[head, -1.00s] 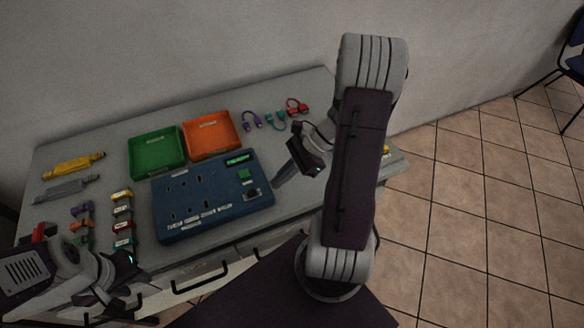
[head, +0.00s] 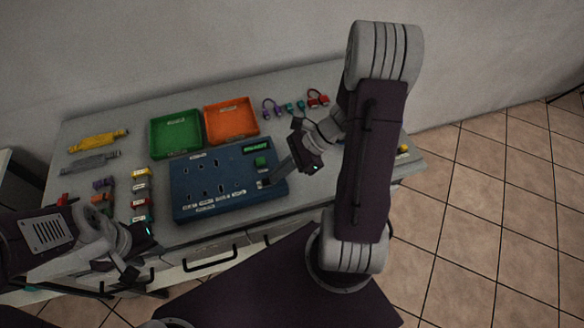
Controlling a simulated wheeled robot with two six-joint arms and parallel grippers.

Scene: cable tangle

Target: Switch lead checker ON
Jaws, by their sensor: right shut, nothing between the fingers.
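The lead checker, a blue box (head: 215,200) with several slots, lies on the table. On its right side are a dark display with green lettering (head: 256,149), a green block (head: 260,161) and a small light-and-dark switch (head: 264,183) near the front right corner. My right gripper (head: 272,180) is shut and empty, its fingertips at the switch and partly covering it; I cannot tell if they touch. The switch's position is unclear. My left gripper (head: 134,270) hangs at the table's front left; its fingers are too dark to read.
A green tray (head: 153,140) and an orange tray (head: 207,126) stand behind the checker. Purple, teal and red leads (head: 318,98) lie at the back right. Yellow (head: 98,140) and grey (head: 92,162) pieces lie left. Several small coloured connectors (head: 141,187) sit left of the checker.

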